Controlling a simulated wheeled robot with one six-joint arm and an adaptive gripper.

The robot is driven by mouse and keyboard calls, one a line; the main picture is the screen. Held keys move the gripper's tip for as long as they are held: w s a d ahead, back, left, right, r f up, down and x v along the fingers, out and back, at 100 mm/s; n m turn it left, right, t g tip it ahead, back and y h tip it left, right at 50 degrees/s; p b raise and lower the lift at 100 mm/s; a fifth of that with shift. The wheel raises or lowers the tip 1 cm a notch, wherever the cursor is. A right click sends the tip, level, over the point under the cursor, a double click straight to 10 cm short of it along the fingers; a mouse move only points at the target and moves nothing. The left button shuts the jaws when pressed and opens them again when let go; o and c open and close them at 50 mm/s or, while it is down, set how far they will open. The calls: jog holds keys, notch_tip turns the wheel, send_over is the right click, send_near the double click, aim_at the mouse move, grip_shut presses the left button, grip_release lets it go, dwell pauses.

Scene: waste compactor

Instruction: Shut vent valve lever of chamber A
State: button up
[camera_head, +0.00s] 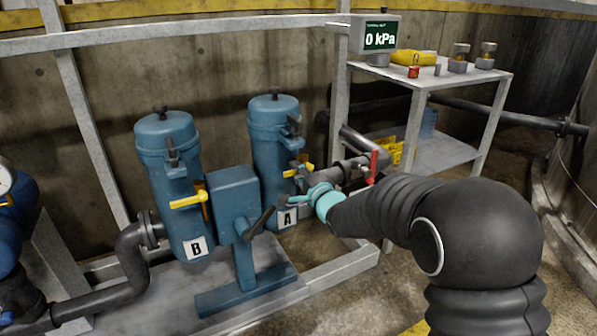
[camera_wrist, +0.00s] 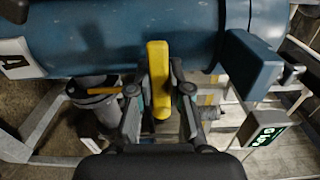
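Chamber A is the right blue canister (camera_head: 274,140), with a white A plate (camera_head: 288,219) low on its front; it fills the top of the wrist view (camera_wrist: 120,35). A yellow lever (camera_head: 291,173) shows on its front, partly hidden. In the wrist view a yellow lever (camera_wrist: 158,65) stands lengthwise between the two fingers of my gripper (camera_wrist: 159,92). The fingers are apart, with a gap visible on either side of the lever. In the head view my gripper (camera_head: 303,198) is just below the lever, in front of the canister.
Canister B (camera_head: 168,150) with its yellow lever (camera_head: 188,201) and a blue control box (camera_head: 236,200) with a dark handle stand left. A red-handled pipe valve (camera_head: 373,165) is close right of my gripper. A shelf (camera_head: 445,78) holds a display reading 0 kPa (camera_head: 380,36).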

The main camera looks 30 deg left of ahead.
jog(key=o, duration=0.3)
jog(key=shift+d, duration=0.1)
jog(key=v, duration=1.1)
jog(key=shift+s+d, duration=0.25)
jog(key=shift+d, duration=0.1)
